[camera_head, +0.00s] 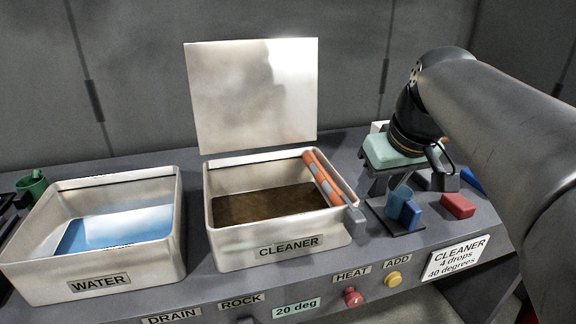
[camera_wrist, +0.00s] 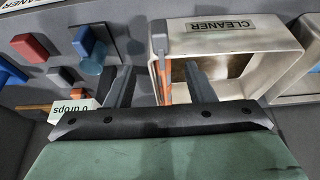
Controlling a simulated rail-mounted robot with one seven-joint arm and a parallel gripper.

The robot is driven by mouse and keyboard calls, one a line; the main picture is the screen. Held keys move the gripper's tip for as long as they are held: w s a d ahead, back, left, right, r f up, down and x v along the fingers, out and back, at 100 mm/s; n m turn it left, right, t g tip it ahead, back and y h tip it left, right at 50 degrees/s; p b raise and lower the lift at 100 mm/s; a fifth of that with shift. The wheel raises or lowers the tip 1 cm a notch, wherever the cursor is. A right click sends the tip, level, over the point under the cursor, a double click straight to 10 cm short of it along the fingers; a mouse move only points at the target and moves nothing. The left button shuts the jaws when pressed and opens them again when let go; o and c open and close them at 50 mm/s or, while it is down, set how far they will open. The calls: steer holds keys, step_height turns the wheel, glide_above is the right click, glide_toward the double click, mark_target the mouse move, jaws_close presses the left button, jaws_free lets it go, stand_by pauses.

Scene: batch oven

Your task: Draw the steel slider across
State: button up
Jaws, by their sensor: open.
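An orange and grey striped bar (camera_head: 322,178) lies along the right rim of the CLEANER tank (camera_head: 230,245). A small grey metal-looking block (camera_head: 353,215) is at its front end; I cannot tell for certain whether this is the steel slider. In the wrist view the block (camera_wrist: 158,28) and bar (camera_wrist: 164,68) show in line with the gap between my fingers. My gripper (camera_head: 385,188) is to the right of the tank, pointing down, its fingers apart and empty. It also shows in the wrist view (camera_wrist: 158,75).
A pale panel (camera_head: 252,95) stands upright behind the tank, which holds brown liquid. The WATER tank (camera_head: 30,280) is at the left. A blue piece (camera_head: 408,213) and a red block (camera_head: 458,206) are near my gripper. Red (camera_head: 352,297) and yellow (camera_head: 393,279) knobs sit in front.

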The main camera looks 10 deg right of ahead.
mark_target(358, 217)
steer(key=b+x, duration=0.1)
steer(key=x, duration=1.3)
steer(key=shift+f, duration=0.1)
jaws_close()
